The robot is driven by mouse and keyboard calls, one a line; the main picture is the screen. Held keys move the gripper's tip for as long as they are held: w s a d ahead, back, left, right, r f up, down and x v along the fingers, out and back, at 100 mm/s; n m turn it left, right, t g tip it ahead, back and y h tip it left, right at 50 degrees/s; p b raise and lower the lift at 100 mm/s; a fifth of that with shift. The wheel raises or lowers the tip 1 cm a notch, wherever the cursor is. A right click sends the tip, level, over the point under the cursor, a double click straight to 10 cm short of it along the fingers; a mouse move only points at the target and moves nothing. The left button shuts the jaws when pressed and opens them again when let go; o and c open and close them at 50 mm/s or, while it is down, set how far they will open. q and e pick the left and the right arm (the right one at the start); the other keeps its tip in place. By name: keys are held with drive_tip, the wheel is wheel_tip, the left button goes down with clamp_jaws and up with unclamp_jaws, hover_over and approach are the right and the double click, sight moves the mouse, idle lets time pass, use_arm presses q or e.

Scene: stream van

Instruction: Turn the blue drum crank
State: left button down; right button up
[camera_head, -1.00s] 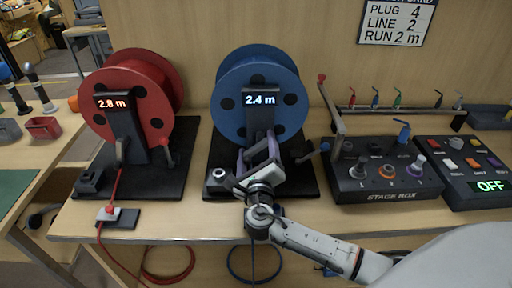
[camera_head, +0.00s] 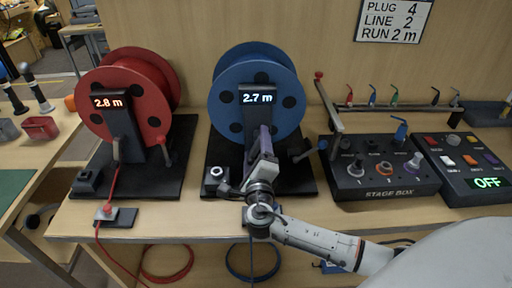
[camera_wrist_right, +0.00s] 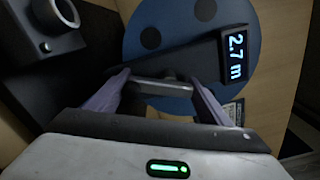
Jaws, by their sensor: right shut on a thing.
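The blue drum (camera_head: 258,62) stands on a black base behind a dark post whose display (camera_head: 258,98) reads 2.7 m. My right gripper (camera_head: 264,140) is in front of the post, low on the drum. In the right wrist view, its purple fingers (camera_wrist_right: 160,84) are shut on a dark grey bar, the crank handle (camera_wrist_right: 162,89), which lies across between them. The drum (camera_wrist_right: 185,22) and display (camera_wrist_right: 235,56) show behind it. In the head view, the gripper and post hide most of the crank. My left gripper is not in view.
A red drum (camera_head: 134,72) reading 2.8 m stands to the left. The stage box (camera_head: 385,184) and a panel reading OFF (camera_head: 488,183) stand to the right.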

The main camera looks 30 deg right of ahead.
drive_tip(key=o, duration=1)
drive_tip(key=shift+o, duration=0.2)
drive_tip(key=v, duration=1)
drive_tip(key=shift+s, duration=0.15)
